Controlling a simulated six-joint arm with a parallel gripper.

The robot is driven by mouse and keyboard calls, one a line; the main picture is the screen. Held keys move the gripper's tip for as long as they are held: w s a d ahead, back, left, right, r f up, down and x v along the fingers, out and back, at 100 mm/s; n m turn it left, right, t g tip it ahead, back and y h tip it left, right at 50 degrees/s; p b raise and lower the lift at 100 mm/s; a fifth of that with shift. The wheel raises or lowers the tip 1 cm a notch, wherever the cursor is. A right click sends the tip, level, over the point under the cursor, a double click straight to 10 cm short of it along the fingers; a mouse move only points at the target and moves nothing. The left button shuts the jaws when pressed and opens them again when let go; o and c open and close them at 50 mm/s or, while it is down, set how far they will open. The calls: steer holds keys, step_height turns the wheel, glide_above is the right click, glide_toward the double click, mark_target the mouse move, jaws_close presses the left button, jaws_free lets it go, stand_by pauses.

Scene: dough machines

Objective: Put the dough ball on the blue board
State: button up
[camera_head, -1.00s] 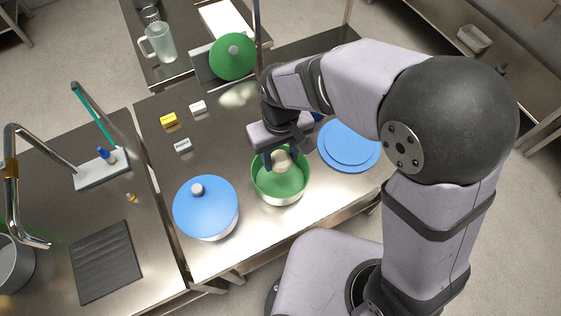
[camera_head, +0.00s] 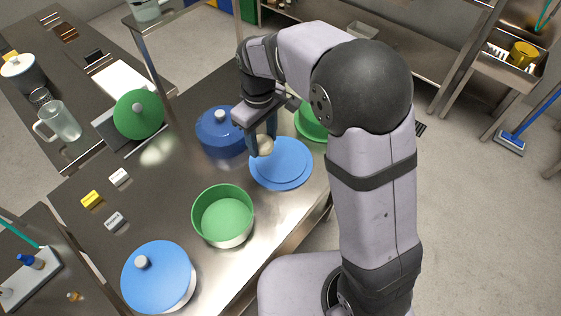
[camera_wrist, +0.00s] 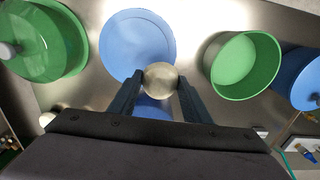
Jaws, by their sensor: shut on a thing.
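My gripper (camera_head: 262,146) is shut on the pale dough ball (camera_head: 265,145). In the wrist view the dough ball (camera_wrist: 160,79) sits between the two dark fingertips (camera_wrist: 159,88). The blue board (camera_head: 281,164) is a round, flat disc on the steel table. In the head view the ball overlaps the board's upper left edge. In the wrist view the ball overlaps the lower part of the blue board (camera_wrist: 137,42). The ball appears to be held above the table; the exact height over the board is hard to tell.
An open green pot (camera_head: 223,216) stands left of the board, with no dough seen in it. Another green pot (camera_head: 312,120) is right of the board. A light blue lidded pot (camera_head: 158,276) stands at front left.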

steer(key=w+d, duration=0.3)
steer(key=d, duration=0.2)
steer(key=shift+f+p, duration=1.1)
steer(key=shift+f, duration=3.8)
steer(key=shift+f, duration=0.1)
steer(key=o, duration=1.1)
steer(key=shift+o, duration=0.2)
step_height(320, 180, up, 12)
steer(key=b, duration=0.2)
steer(key=shift+d, duration=0.1)
